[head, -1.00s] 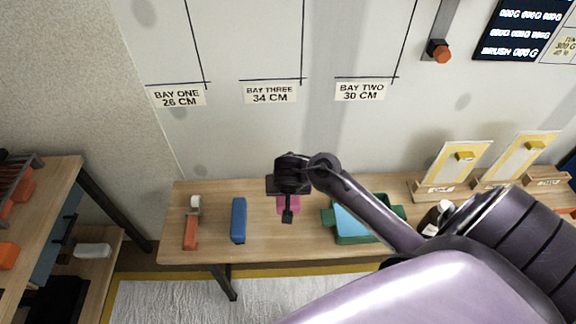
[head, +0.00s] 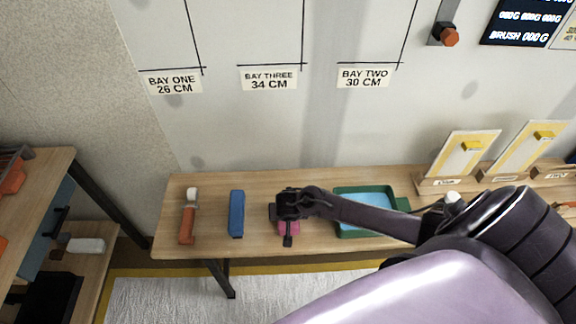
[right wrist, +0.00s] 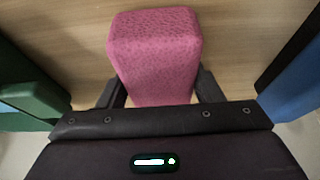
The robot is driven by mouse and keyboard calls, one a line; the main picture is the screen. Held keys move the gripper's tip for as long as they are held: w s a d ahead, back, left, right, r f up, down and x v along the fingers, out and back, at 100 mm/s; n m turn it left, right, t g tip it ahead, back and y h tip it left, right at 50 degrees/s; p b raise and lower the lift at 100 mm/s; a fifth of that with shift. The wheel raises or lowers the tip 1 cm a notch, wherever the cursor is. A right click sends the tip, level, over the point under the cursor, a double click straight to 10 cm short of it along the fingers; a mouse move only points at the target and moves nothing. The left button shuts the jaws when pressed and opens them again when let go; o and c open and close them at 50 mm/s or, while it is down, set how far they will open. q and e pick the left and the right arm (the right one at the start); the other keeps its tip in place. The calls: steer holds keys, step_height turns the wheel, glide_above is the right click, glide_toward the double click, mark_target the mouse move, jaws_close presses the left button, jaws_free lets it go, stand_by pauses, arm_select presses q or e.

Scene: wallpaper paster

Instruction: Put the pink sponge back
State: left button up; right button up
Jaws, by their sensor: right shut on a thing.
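The pink sponge (head: 289,228) is at the wooden bench, between a blue block and a green tray, mostly hidden under my right gripper in the head view. My right gripper (head: 288,236) points down over it. In the right wrist view the pink sponge (right wrist: 156,55) sits between the two fingers of the gripper (right wrist: 160,90), which are shut on its sides. The wooden bench top shows close behind it; I cannot tell whether the sponge touches it. My left gripper is not in view.
The blue block (head: 237,214) stands left of the sponge, with an orange-handled tool (head: 188,215) farther left. The green tray (head: 405,204) with a light blue inside is to the right. Yellow-and-white boards (head: 466,155) stand at the back right. A shelf (head: 40,170) is at far left.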

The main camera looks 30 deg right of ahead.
steer(key=shift+f, duration=0.15)
steer(key=shift+f, duration=0.1)
steer(key=o, duration=1)
steer(key=shift+f+b, duration=0.1)
steer(key=shift+b, duration=0.45)
steer(key=v, duration=0.2)
steer(key=p+v, duration=0.1)
steer(key=v, duration=0.5)
steer(key=shift+d+p, duration=0.25)
steer(key=shift+p, duration=0.15)
